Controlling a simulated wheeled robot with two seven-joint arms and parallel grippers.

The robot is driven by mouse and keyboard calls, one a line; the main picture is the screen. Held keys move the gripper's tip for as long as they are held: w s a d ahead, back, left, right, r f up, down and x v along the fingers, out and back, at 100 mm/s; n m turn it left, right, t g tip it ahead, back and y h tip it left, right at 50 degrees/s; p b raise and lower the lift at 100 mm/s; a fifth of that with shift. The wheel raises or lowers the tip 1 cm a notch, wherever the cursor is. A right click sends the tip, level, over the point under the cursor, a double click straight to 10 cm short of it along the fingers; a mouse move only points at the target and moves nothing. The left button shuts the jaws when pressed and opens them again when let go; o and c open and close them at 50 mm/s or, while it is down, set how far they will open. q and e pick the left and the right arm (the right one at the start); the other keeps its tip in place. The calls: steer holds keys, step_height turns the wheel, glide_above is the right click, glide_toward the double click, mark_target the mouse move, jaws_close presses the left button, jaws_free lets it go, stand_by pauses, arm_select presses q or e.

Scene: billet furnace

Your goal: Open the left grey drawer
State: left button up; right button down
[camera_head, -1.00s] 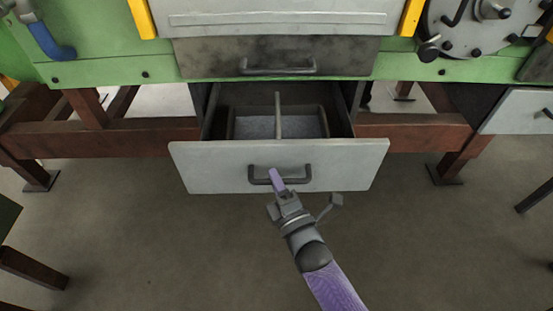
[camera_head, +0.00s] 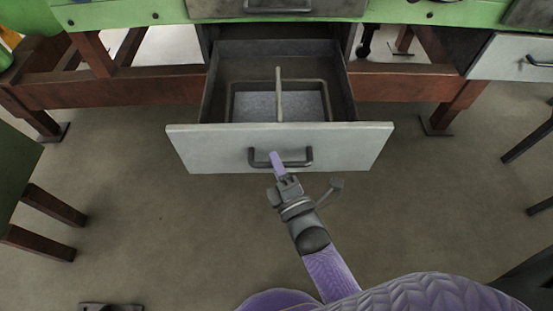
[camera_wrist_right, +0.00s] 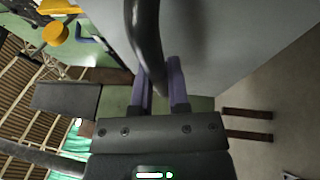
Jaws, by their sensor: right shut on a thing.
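The left grey drawer (camera_head: 215,145) is pulled well out of the furnace stand, in the middle of the head view. Its inside shows a metal tray with a divider bar (camera_head: 278,95). The dark drawer handle (camera_head: 296,163) is on its front. In the right wrist view, the handle (camera_wrist_right: 146,45) comes down between the purple fingers (camera_wrist_right: 160,85). My left gripper is not in view.
Another grey drawer (camera_head: 510,62) at the right is shut. Red-brown stand legs (camera_head: 452,105) are on both sides. A green-topped table with brown legs (camera_head: 50,205) is at the left edge. The floor (camera_head: 150,225) before the drawer is clear.

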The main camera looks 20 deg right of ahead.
steer(key=c, duration=0.7)
jaws_free()
steer(key=shift+o, duration=0.4)
steer(key=shift+s, duration=0.15)
steer(key=p+v, duration=0.1)
steer(key=v, duration=0.8)
steer(key=shift+s+p, duration=0.3)
steer(key=shift+s, duration=0.05)
steer(key=shift+f, duration=0.15)
